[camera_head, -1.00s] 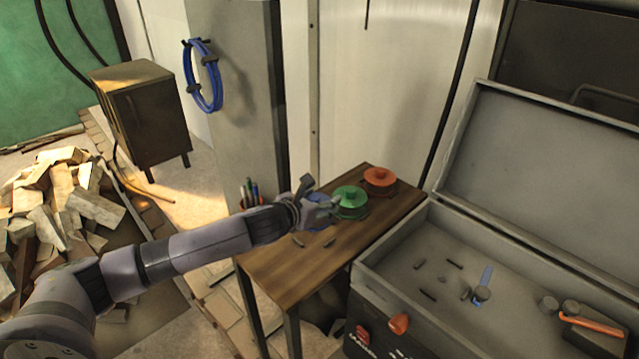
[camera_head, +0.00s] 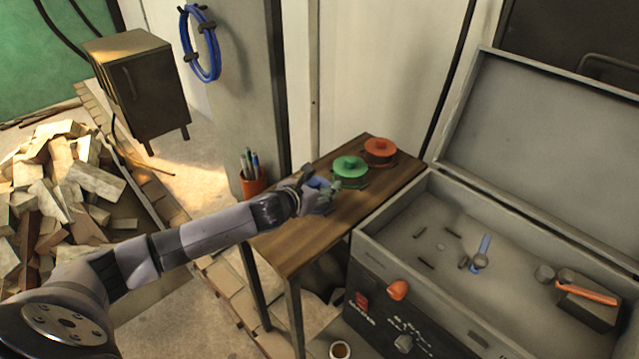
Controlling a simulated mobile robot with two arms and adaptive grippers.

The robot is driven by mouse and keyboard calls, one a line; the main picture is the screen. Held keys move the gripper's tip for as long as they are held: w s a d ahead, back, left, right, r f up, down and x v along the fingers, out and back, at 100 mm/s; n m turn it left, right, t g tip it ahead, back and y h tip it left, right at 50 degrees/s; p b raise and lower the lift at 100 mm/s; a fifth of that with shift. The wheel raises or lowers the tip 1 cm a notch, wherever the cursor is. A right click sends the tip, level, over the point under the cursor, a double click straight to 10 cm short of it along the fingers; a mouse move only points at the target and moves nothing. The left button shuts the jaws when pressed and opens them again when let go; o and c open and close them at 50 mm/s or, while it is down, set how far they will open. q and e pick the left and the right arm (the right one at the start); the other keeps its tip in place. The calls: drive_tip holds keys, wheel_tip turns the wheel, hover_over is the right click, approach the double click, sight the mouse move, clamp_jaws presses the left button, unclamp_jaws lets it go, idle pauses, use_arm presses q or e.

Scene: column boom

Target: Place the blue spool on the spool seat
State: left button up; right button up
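My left gripper (camera_head: 322,192) is over the left part of the narrow wooden table (camera_head: 310,233), just left of the green spool (camera_head: 350,168). A small blue patch (camera_head: 318,182), perhaps part of the blue spool, shows at its fingers. The gripper hides most of this spot, so I cannot tell whether the fingers are shut on it. The spool seat under it cannot be made out. The red spool (camera_head: 380,148) sits behind the green one, farther right along the table. My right gripper is not in view.
An orange pen cup (camera_head: 254,186) stands at the table's left end, close to my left arm. An open grey case (camera_head: 400,210) with small parts and an orange-handled tool (camera_head: 588,292) is at the right. Wood scraps (camera_head: 65,190) lie on the left floor.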

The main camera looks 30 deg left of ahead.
use_arm(q)
drive_tip(key=o, duration=0.3)
drive_tip(key=shift+r, duration=0.1)
drive_tip(key=b+v, duration=0.1)
drive_tip(key=v, duration=1.1)
drive_tip(key=shift+r, duration=0.1)
